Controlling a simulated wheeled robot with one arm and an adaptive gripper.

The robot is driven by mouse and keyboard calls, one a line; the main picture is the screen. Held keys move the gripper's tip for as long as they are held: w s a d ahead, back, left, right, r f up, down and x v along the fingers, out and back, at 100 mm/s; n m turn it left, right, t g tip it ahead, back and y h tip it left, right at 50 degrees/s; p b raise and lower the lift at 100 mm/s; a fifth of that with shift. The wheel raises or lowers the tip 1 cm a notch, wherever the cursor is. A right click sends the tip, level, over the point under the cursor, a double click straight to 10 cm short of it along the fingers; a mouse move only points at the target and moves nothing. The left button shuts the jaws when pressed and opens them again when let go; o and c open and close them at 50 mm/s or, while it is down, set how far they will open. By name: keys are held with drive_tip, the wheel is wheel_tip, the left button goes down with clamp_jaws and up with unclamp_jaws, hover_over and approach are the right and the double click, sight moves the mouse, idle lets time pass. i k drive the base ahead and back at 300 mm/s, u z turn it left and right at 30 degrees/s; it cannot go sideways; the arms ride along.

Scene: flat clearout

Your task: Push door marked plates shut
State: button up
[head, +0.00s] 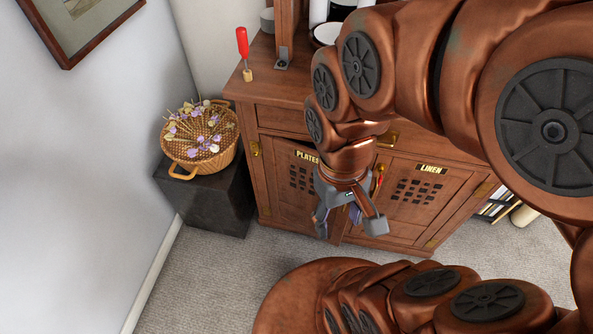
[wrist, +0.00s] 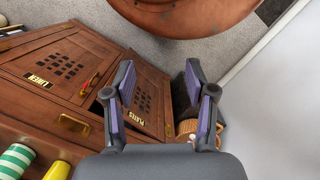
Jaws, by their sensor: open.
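The door marked plates (head: 296,185) is the left door of a brown wooden cabinet, with a gold label and a grid of square holes. It looks ajar: in the wrist view a dark gap shows beside the plates door (wrist: 148,82), at its edge towards the linen door. My gripper (head: 348,217) is open and empty, pointing down in front of the cabinet near the doors' meeting edges. In the wrist view my gripper's fingers (wrist: 160,78) are wide apart. My wrist hides part of the plates door; contact cannot be told.
The linen door (head: 412,198) is at the right, with a red-handled item at its edge. A wicker basket of dried flowers (head: 200,135) stands on a dark box (head: 215,195) left of the cabinet. A red screwdriver (head: 243,50) stands on the cabinet top. Carpet in front is clear at left.

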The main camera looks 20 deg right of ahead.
sight(289, 165)
drive_tip(key=z, duration=1.05)
drive_tip(key=k, duration=1.3)
drive_tip(key=u, duration=1.5)
drive_tip(key=i, duration=0.5)
drive_tip(key=u, duration=0.05)
